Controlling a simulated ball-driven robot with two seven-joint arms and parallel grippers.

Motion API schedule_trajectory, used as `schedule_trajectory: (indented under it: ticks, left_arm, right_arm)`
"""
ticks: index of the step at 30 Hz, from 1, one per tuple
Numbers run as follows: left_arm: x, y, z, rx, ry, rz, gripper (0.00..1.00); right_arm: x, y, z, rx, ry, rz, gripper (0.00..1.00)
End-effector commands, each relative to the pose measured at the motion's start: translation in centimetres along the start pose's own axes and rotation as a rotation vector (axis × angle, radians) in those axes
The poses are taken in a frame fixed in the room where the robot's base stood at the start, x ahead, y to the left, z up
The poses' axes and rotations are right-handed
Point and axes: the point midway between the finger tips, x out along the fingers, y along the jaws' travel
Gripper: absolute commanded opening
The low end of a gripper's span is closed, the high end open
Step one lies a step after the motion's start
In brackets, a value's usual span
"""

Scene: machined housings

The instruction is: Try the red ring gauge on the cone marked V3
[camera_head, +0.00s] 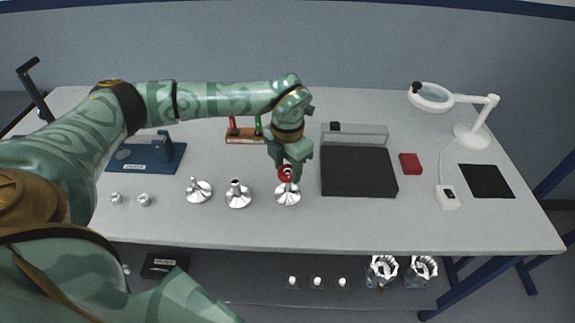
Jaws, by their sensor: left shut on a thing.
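The red ring gauge (283,176) is in my left gripper (290,167), which is shut on it. The ring is at the top of the rightmost silver cone (288,196). I cannot tell whether it is around the cone's tip or just above it. Two more silver cones, a middle one (238,198) and a left one (199,192), stand to the left on the table. The cone marks are too small to read, so I cannot tell which is V3. My right gripper is not in view.
A dark tray (358,184) with a clear back stands right of the cones. A wooden rack (245,139) with red and green pieces is behind. A blue fixture (150,155), two small silver parts (144,200), a red block (410,164) and a lamp (473,136) stand around.

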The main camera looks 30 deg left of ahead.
Motion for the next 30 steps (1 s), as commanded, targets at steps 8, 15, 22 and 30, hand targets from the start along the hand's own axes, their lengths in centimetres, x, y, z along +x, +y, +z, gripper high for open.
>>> schedule_trajectory:
  ticks: [8, 15, 22, 30]
  left_arm:
    - [0.2, 0.0, 0.0, 0.0, 0.0, 0.0, 0.18]
    - [0.7, 0.0, 0.0, 0.0, 0.001, 0.0, 0.18]
    - [1.2, 0.0, 0.0, 0.0, 0.001, 0.0, 0.18]
    - [1.6, 0.0, 0.0, 0.0, 0.0, 0.0, 0.18]
  right_arm:
    - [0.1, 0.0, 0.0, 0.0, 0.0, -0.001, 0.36]
    - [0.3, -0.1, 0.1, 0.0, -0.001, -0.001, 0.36]
    - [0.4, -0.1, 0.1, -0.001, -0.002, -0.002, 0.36]
    - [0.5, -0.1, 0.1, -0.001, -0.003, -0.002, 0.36]
